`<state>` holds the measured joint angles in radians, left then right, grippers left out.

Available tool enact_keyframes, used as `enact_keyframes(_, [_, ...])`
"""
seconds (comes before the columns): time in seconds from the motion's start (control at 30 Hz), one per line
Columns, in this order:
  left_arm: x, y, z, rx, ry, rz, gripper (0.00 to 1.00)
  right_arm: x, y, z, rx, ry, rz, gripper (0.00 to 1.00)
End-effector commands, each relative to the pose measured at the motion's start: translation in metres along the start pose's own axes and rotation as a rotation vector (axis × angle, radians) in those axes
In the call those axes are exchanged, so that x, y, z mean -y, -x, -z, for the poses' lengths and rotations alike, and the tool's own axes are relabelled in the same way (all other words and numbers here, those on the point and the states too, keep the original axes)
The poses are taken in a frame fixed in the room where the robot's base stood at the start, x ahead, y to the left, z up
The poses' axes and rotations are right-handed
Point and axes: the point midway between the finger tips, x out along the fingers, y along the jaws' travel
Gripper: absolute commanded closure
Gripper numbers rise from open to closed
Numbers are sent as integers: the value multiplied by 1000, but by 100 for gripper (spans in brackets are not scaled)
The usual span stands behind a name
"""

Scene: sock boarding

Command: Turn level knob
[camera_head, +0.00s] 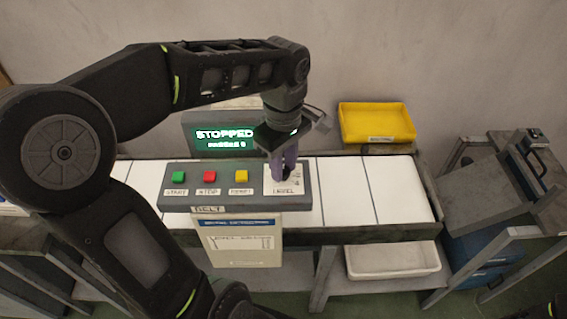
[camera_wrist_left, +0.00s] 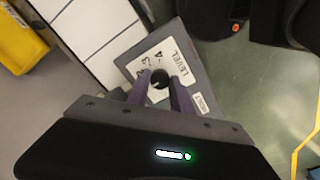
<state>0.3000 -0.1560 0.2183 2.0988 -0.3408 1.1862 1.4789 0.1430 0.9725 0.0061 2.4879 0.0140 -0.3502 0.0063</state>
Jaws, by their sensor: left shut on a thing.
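The level knob (camera_wrist_left: 159,79) is a small black knob on a white plate (camera_wrist_left: 178,57) marked LEVEL with numbers around it. In the head view the plate (camera_head: 271,187) sits at the right end of the grey control panel (camera_head: 236,200). My left gripper (camera_head: 283,172) reaches down over the plate from above. In the wrist view its two purple fingers (camera_wrist_left: 159,84) are on either side of the knob and shut on it. In the head view the fingers largely hide the knob. My right gripper is not in view.
Green (camera_head: 178,177), red (camera_head: 209,177) and yellow (camera_head: 241,177) buttons sit left of the knob. A screen (camera_head: 223,138) behind reads STOPPED. The white belt (camera_head: 345,190) runs behind the panel. A yellow bin (camera_head: 376,122) stands at the back right, a white tray (camera_head: 393,260) below.

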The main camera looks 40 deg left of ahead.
Motion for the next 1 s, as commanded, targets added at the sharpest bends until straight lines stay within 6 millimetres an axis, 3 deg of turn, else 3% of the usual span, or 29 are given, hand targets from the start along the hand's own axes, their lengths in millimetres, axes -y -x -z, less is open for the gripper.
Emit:
enact_keyframes(0.47, [0,0,0,0,-96,-1,100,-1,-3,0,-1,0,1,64])
enact_keyframes(1.0, [-1,0,0,-2,-536,-3,100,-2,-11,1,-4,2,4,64])
